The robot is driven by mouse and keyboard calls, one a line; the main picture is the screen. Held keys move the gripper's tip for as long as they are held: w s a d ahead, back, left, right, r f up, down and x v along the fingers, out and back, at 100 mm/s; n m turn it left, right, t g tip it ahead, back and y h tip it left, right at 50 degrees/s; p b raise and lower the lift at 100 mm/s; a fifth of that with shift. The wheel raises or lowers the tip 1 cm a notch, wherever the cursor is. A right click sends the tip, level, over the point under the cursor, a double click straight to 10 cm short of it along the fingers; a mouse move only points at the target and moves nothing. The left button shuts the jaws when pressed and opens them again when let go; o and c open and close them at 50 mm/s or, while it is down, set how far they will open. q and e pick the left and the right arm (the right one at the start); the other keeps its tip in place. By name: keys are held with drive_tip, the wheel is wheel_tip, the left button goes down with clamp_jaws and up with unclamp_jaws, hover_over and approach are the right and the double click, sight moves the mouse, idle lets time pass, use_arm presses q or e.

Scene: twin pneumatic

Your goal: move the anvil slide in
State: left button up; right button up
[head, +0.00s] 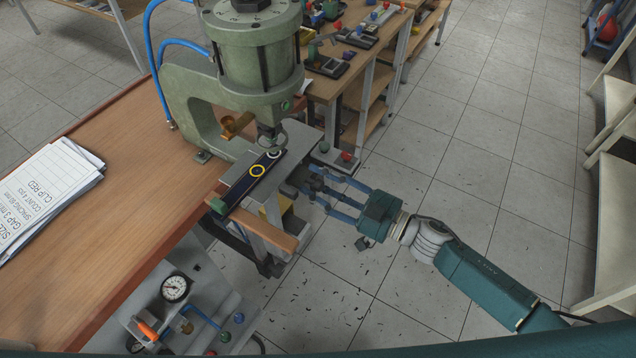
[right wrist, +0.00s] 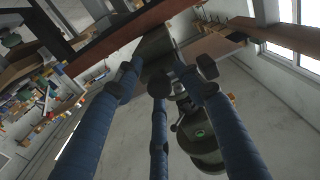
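The anvil slide (head: 243,187) is a dark flat bar with a yellow ring on it and a green front end. It lies on the grey plate of the green press (head: 256,65). Its back end is close to the press ram, and its green end reaches toward the front edge of the plate. My right gripper (head: 309,181) is to the right of the plate, with its blue fingers spread and pointing left. The right wrist view shows the fingers (right wrist: 160,78) apart with nothing visible held between them. My left gripper is not in view.
A wooden bench (head: 110,200) carries the press, with papers (head: 45,195) at its left. A small unit with red and green buttons (head: 335,158) is just behind my right gripper. A gauge panel (head: 185,305) is below. Open tiled floor lies to the right.

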drive_tip(key=v, duration=1.2)
drive_tip(key=w+d+f+m+t+h, duration=0.1)
drive_tip(key=w+d+f+m+h, duration=0.25)
drive_tip(key=f, duration=0.55)
drive_tip(key=w+d+f+m+t+h, duration=0.1)
drive_tip(key=d+f+m+t+h, duration=0.1)
drive_tip(key=d+f+h, duration=0.45)
drive_tip(key=s+d+f+m+g+h, duration=0.1)
drive_tip(key=s+d+f, duration=0.25)
drive_tip(key=f, duration=0.65)
drive_tip(key=s+d+f+m+g+h, duration=0.1)
drive_tip(key=s+d+f+g+h, duration=0.15)
drive_tip(key=s+f, duration=0.45)
drive_tip(key=s+f+m+g+h, duration=0.1)
drive_tip(key=s+f+g, duration=0.3)
drive_tip(key=s+f, duration=0.95)
drive_tip(key=s+a+f+g, duration=0.2)
drive_tip(key=s+f, duration=0.1)
drive_tip(key=s, duration=0.6)
drive_tip(key=s+a+f+g, duration=0.2)
drive_tip(key=s+f, duration=0.2)
drive_tip(key=s, duration=0.5)
drive_tip(key=shift+s+a, duration=0.15)
drive_tip(key=shift+a, duration=0.2)
